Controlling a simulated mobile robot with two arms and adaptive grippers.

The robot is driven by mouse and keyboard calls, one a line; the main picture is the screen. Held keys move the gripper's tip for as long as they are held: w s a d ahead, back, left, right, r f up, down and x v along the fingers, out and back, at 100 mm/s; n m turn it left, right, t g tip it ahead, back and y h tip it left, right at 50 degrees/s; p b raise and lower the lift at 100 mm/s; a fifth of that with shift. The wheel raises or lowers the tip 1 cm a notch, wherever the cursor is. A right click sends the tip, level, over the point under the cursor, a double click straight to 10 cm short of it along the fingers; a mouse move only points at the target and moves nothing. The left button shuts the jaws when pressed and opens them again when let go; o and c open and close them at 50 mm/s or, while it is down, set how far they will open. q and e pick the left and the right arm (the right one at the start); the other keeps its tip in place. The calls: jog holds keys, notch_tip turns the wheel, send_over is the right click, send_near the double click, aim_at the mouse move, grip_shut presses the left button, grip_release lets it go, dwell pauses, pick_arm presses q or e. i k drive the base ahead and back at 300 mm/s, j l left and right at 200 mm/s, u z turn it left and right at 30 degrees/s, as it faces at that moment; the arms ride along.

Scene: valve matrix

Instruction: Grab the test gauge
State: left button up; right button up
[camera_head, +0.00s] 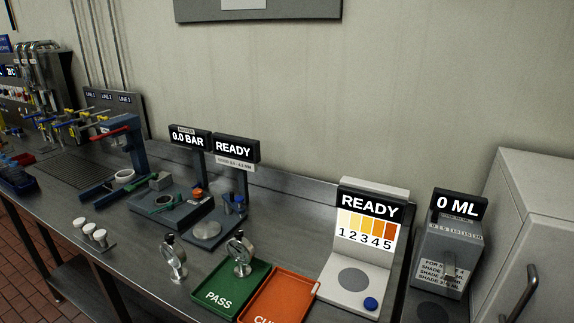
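Two metal gauge-like items with round heads stand near the front of the steel counter (120,225). One gauge-like item (175,258) stands upright on the bare counter, left of the green PASS tray. The other gauge-like item (241,256) stands at the back edge of that tray; I cannot tell whether it is on the tray or behind it. Neither shows a readable label, so I cannot tell which is the test gauge. Neither of my grippers is in view.
The green PASS tray (228,297) and an orange tray (279,293) lie at the front edge. Behind stand the 0.0 BAR display (188,138) and a READY display (235,149). A white READY colour-scale station (345,293) stands right.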

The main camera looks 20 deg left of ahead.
aim_at(173, 252)
jog(key=u, duration=1.45)
jog(key=i+j, duration=0.2)
jog(key=j, duration=0.2)
jog(key=i+j, duration=0.2)
jog(key=j, duration=0.2)
